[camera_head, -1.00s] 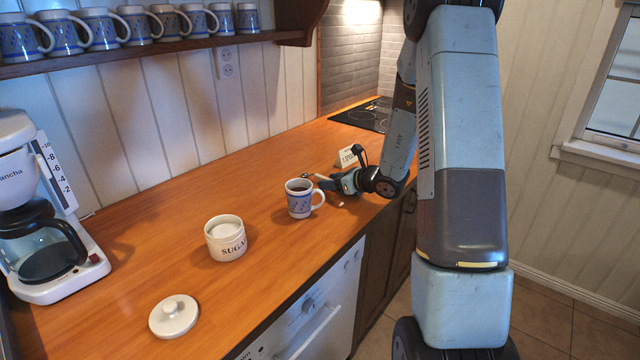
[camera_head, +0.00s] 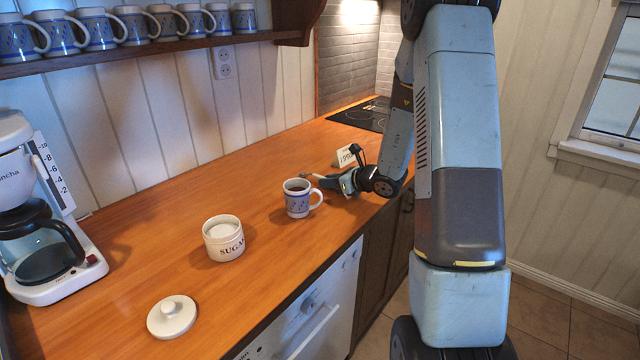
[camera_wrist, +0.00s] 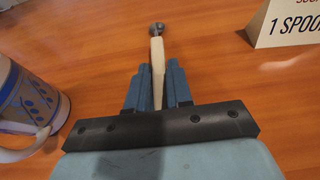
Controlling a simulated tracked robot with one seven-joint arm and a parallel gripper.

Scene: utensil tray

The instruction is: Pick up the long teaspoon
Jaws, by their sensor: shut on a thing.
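The long teaspoon (camera_wrist: 157,58) shows in the wrist view, with a pale handle and a small metal bowl pointing away from me. My gripper (camera_wrist: 158,85) is shut on its handle, one finger on each side. In the head view, my gripper (camera_head: 343,182) is low over the counter, just right of the mug. Only a small part of the spoon shows there, beyond the gripper. I cannot tell whether the spoon touches the counter.
A blue-patterned mug of dark liquid (camera_head: 297,199) stands close left of my gripper. A small sign (camera_head: 347,156) reading "1 SPOON" stands behind it. A sugar pot (camera_head: 224,238), its lid (camera_head: 172,316) and a coffee maker (camera_head: 45,215) are further left on the wooden counter (camera_head: 130,262).

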